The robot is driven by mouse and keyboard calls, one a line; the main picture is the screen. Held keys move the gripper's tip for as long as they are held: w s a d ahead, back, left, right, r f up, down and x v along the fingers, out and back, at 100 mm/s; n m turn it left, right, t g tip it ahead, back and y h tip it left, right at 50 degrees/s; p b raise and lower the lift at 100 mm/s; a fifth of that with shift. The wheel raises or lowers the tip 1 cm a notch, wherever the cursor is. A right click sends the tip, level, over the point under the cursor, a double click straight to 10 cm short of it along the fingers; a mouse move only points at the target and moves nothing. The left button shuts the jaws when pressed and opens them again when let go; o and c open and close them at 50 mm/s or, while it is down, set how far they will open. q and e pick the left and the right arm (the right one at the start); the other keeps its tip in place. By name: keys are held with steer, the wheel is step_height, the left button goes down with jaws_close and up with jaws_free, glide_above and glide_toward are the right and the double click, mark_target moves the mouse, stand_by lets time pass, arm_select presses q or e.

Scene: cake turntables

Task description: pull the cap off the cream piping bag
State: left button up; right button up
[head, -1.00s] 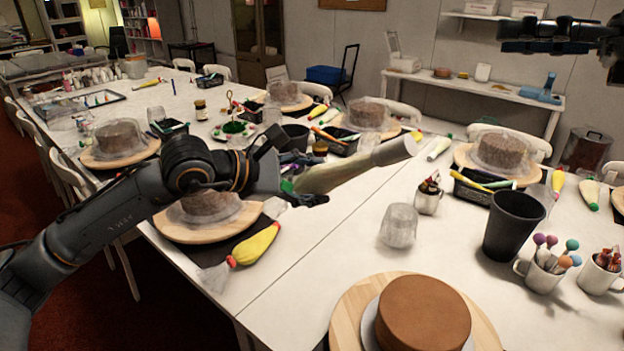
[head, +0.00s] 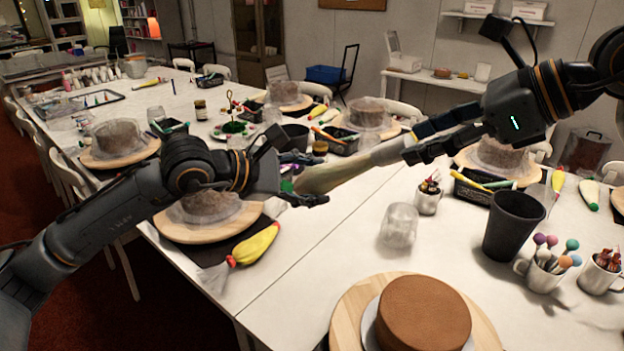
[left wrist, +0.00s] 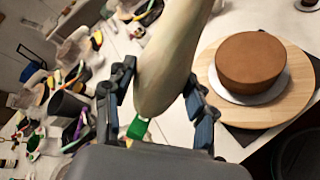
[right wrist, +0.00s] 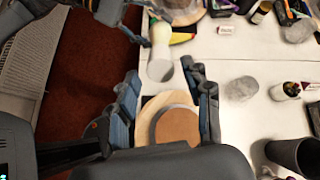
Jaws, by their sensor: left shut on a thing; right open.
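The cream piping bag (head: 330,177) is held in the air above the table by my left gripper (head: 303,178), shut on its thick part. In the left wrist view the bag (left wrist: 170,60) passes between the fingers, with a green end (left wrist: 138,127) below. The pale grey cap (head: 387,153) is on the bag's other end, pointing up and right. My right gripper (head: 412,142) is open, its fingertips close to the cap. In the right wrist view the cap (right wrist: 160,68) appears between the open fingers; whether they touch it is unclear.
A brown cake (head: 425,312) on a wooden turntable (head: 347,308) stands in front below the arms. A clear tumbler (head: 399,226), a black bin (head: 513,225) and mugs with tools stand to the right. A yellow piping bag (head: 255,244) lies at the table's left edge.

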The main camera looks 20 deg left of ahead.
mark_target(411, 145)
steer(key=shift+x, duration=1.55)
jaws_close()
steer(key=shift+v, duration=2.9)
